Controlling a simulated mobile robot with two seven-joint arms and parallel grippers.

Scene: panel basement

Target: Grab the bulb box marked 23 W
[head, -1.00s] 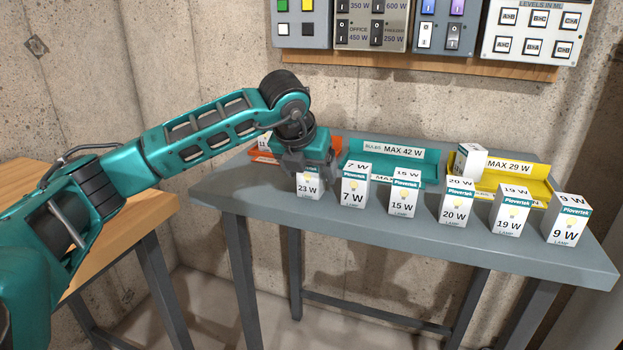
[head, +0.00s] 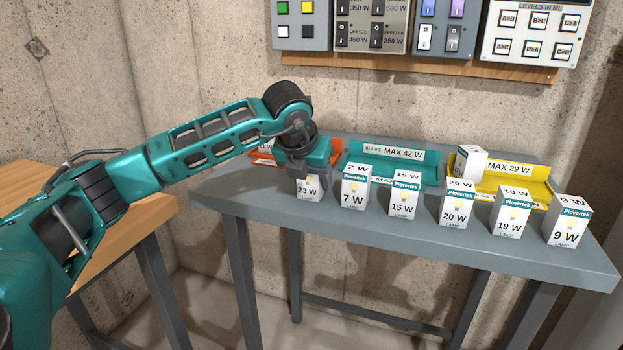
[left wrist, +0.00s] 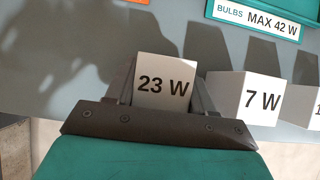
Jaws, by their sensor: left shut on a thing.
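The white bulb box marked 23 W (head: 308,190) stands upright at the left end of the row on the grey table. Its top with the print 23 W also shows in the left wrist view (left wrist: 163,84). My left gripper (head: 309,178) is over the box from above and shut on it, with a finger on either side. The gripper hides the upper part of the box in the head view. My right gripper is in neither view.
The 7 W box (head: 354,187) stands close to the right, with several more boxes beyond. Behind are an orange tray (head: 263,160), a teal tray (head: 430,174) and a yellow tray (head: 538,190). The table (head: 400,238) is clear in front.

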